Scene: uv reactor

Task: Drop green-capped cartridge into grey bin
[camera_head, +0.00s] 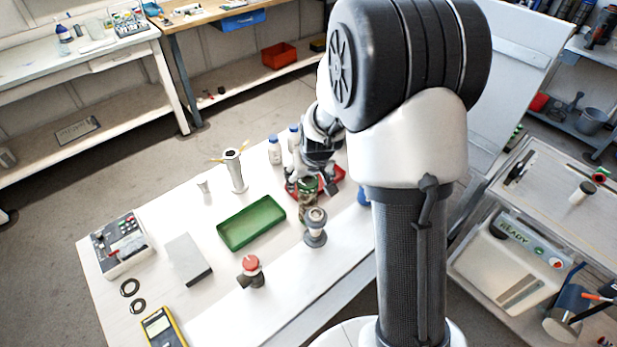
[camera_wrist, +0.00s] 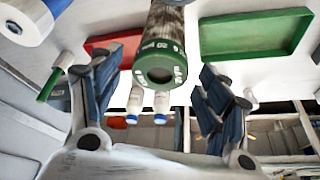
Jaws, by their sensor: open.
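The green-capped cartridge (camera_head: 308,211) stands on the white table, with a mottled greyish body below its green cap. In the wrist view, the cartridge (camera_wrist: 161,50) appears between the spread fingers, its green cap end towards the camera. My gripper (camera_head: 306,184) is open at the cap in the head view, and my gripper (camera_wrist: 160,76) shows a gap on both sides of the cartridge in the wrist view. I cannot tell whether a finger touches it. A grey bucket-like container (camera_head: 592,121) is on the right shelf; whether it is the grey bin is unclear.
A green tray (camera_head: 232,238) lies left of the cartridge, and a red tray (camera_head: 338,174) is partly hidden behind my gripper. Blue-capped bottles (camera_head: 275,152) stand behind. My arm hides the table's right side.

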